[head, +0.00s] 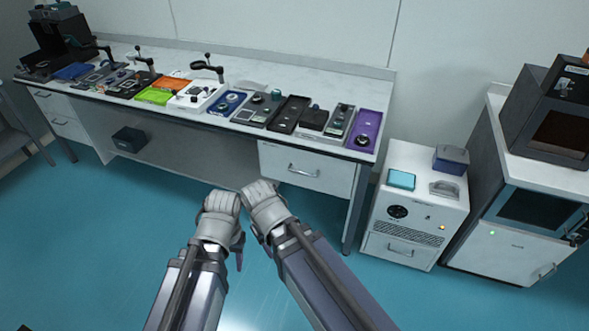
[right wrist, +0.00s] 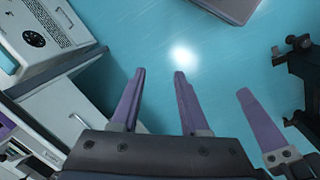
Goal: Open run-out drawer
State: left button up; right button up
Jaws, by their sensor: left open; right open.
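A white drawer (head: 306,170) with a bar handle hangs under the right end of the long bench and looks shut. Two stacked drawers (head: 62,116) sit at the bench's far left, also shut. No label tells me which is the run-out drawer. My left gripper (head: 222,203) and right gripper (head: 262,197) are close together in front of the bench, apart from any handle. The right wrist view shows the right gripper (right wrist: 158,75) with its two purple fingers apart and nothing between them. A drawer front with a handle (right wrist: 78,119) shows there at left.
Boxes, trays and instruments cover the bench top (head: 350,75). A white floor unit (head: 425,183) with a panel and a lower handle stands right of the bench, also in the right wrist view (right wrist: 75,38). A cabinet (head: 500,250) stands farther right.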

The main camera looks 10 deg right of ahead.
jog(key=w+d+f+n+t+h+b, duration=0.2)
jog(key=w+d+f+t+b, duration=0.2)
jog(key=w+f+b, duration=0.3)
jog(key=w+d+f+n+t+h+b, duration=0.2)
jog(key=w+d+f+b, duration=0.4)
jog(key=w+b, duration=1.1)
jog(key=w+d+f+n+t+h+b, duration=0.3)
jog(key=w+d+f+t+b, duration=0.2)
jog(key=w+b, duration=0.8)
jog(key=w+f+t, duration=0.1)
jog(key=w+f, duration=0.2)
jog(key=shift+w+d+t, duration=0.35)
jog(key=shift+t, duration=0.05)
jog(key=shift+f, duration=0.1)
jog(key=b+x, duration=0.1)
jog(key=x, duration=0.6)
jog(key=shift+w+d, duration=0.25)
jog(key=shift+w, duration=0.05)
grip_shut()
